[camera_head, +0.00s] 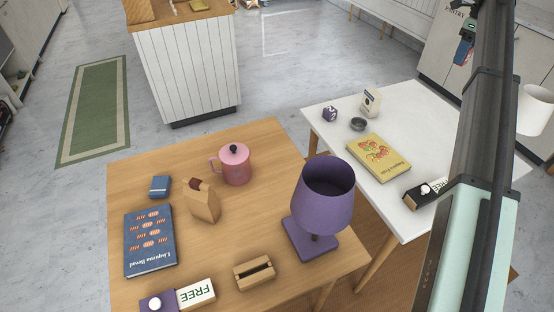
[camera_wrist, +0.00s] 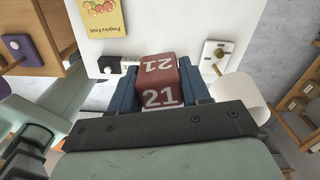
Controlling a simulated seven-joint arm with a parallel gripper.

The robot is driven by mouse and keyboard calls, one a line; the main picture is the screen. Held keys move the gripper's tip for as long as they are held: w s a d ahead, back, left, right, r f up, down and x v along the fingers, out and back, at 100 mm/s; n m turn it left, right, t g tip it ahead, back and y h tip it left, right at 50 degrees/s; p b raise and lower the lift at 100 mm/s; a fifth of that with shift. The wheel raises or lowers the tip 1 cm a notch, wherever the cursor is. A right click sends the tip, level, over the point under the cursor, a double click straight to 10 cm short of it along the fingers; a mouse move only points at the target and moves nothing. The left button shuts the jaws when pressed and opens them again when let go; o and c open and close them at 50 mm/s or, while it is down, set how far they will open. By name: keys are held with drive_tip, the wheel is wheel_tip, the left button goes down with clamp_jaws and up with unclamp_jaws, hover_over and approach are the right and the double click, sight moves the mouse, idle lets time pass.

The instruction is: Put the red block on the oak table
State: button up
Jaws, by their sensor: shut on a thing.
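My gripper (camera_wrist: 163,88) is shut on the red block (camera_wrist: 161,94), which has a white "21" on its faces. Its two blue fingers press the block from either side. In the wrist view the block is seen over or near the edge of the white table (camera_wrist: 190,22); its height is hard to tell. The oak table (camera_head: 270,150) stands at the lower middle of the head view. Part of it also shows at the upper left of the wrist view (camera_wrist: 40,20).
The oak table holds a purple lamp (camera_head: 322,195), pink pot (camera_head: 235,167), blue book (camera_head: 150,240), paper bag (camera_head: 203,203), wooden holder (camera_head: 254,272) and FREE sign (camera_head: 196,293). Bare wood shows between them. A yellow book (camera_head: 378,157) lies on the white table.

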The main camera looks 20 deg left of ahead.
drive_tip(key=s+a+n, duration=0.1)
drive_tip(key=a+n, duration=0.3)
drive_tip(key=a, duration=1.7)
drive_tip(key=n, duration=1.1)
hover_over(211, 152)
drive_tip(key=shift+s+f, duration=0.1)
drive_tip(key=shift+f, duration=17.95)
drive_tip(key=shift+f, duration=0.15)
drive_tip(key=o, duration=1.1)
drive_tip(key=shift+c, duration=0.2)
